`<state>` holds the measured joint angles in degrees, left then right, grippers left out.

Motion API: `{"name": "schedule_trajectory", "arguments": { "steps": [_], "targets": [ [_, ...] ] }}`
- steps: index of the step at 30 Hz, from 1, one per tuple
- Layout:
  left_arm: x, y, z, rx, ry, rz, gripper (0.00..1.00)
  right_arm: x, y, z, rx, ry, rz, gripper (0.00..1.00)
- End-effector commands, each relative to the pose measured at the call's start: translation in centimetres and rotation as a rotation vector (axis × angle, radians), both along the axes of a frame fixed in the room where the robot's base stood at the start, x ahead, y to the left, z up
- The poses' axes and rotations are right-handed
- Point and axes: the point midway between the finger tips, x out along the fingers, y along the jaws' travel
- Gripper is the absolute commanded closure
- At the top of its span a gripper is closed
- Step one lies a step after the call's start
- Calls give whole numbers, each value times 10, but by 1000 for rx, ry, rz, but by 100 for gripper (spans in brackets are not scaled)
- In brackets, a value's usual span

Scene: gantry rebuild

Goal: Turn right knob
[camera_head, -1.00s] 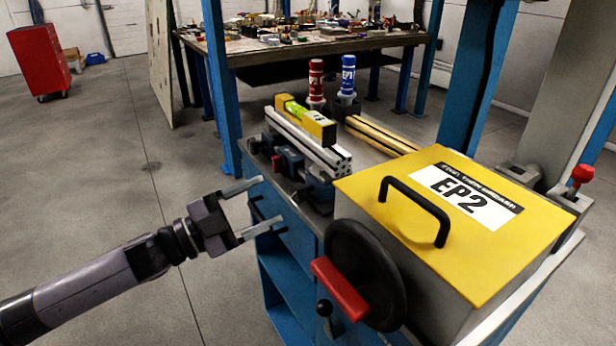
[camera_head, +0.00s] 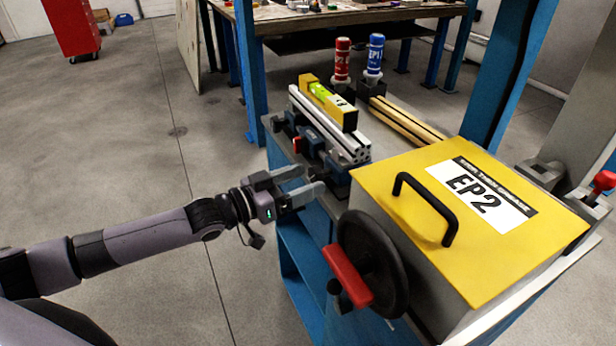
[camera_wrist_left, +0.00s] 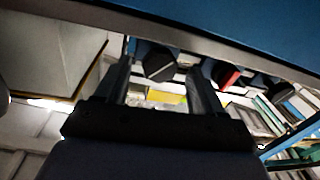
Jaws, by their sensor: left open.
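A row of dark knob-like parts (camera_head: 311,141) sits on the near side of the workpiece holder on the blue bench. One bears a red mark. In the left wrist view, dark rounded knobs (camera_wrist_left: 157,62) hang along the edge; one of them, with a red face (camera_wrist_left: 229,77), lies right of my fingers. My left gripper (camera_head: 311,181) is open and empty beside the bench edge, close to the holder's near end. Its two fingers also show in the left wrist view (camera_wrist_left: 163,75), with one knob between and beyond them. Contact cannot be told. My right gripper is not in view.
A yellow-topped box marked EP2 (camera_head: 390,182) with a black handle stands at right. A black handwheel with a red grip (camera_head: 347,275) is on its front. A level (camera_head: 330,101) lies on aluminium profiles. Red (camera_head: 342,62) and blue (camera_head: 375,55) bottles stand behind. Floor at left is clear.

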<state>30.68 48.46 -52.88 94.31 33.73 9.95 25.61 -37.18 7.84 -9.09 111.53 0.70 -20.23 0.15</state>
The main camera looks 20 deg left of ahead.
Motion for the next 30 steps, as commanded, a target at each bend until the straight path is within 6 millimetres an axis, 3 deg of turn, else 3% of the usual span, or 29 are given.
{"name": "schedule_trajectory", "arguments": {
  "steps": [5, 14, 19, 25, 30],
  "targets": [
    [11, -9, 0, 2, -1, 0, 32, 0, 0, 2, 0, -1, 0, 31],
    [12, -10, 0, 2, -1, 0, 32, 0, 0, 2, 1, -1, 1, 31],
    [12, -10, 0, 2, -1, 0, 84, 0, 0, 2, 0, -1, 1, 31],
    [12, -10, 0, 22, -21, 0, 87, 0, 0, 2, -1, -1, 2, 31],
    [12, -10, -2, 136, -132, 1, 87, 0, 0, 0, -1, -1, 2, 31]
  ]
}}
